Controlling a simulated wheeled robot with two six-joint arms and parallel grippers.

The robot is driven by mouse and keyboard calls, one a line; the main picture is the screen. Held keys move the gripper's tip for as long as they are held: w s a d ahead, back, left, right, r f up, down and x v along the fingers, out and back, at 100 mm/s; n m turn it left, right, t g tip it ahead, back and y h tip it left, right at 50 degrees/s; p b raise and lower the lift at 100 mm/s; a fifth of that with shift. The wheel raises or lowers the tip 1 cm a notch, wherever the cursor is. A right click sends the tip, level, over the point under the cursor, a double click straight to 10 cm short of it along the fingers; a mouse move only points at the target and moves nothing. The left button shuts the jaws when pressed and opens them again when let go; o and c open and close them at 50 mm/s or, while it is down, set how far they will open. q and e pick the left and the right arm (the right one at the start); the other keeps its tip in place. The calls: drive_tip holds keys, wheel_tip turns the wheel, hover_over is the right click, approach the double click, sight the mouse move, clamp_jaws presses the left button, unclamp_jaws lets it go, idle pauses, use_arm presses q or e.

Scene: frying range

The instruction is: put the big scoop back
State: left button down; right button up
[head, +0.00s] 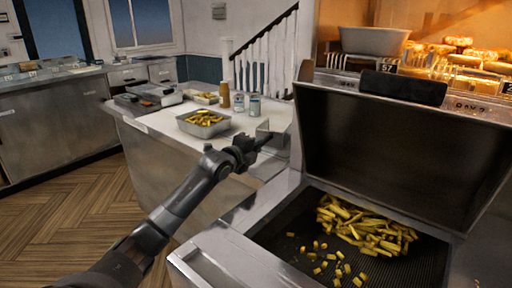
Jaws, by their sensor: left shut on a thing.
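My left arm reaches in from the lower left, and its gripper (256,144) is shut on the dark handle of a metal scoop. The big scoop (279,128) shows as a grey metal shape just right of the gripper, near the right end of the white counter and left of the raised lid. It appears to be held above the counter, but I cannot tell if it touches it. Part of the scoop is hard to make out against the counter. My right gripper is not in view.
A tray of fries (204,123), two cans and a brown bottle (225,95) stand on the counter (165,122). The open fry station (262,238) holds loose fries (365,228) under its raised lid (400,150). A grey bin (374,41) sits upper right.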

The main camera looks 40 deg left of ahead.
use_arm(q)
drive_tip(key=shift+f, duration=0.3)
idle(0.5)
drive_tip(key=c, duration=1.1)
unclamp_jaws()
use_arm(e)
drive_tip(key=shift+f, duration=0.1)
use_arm(q)
drive_tip(key=shift+s, duration=0.1)
drive_tip(key=s, duration=0.5)
drive_tip(key=s+r, duration=0.1)
drive_tip(key=s, duration=0.5)
drive_tip(key=s+r+p, duration=0.1)
drive_tip(key=s, duration=0.5)
drive_tip(key=shift+d, duration=0.25)
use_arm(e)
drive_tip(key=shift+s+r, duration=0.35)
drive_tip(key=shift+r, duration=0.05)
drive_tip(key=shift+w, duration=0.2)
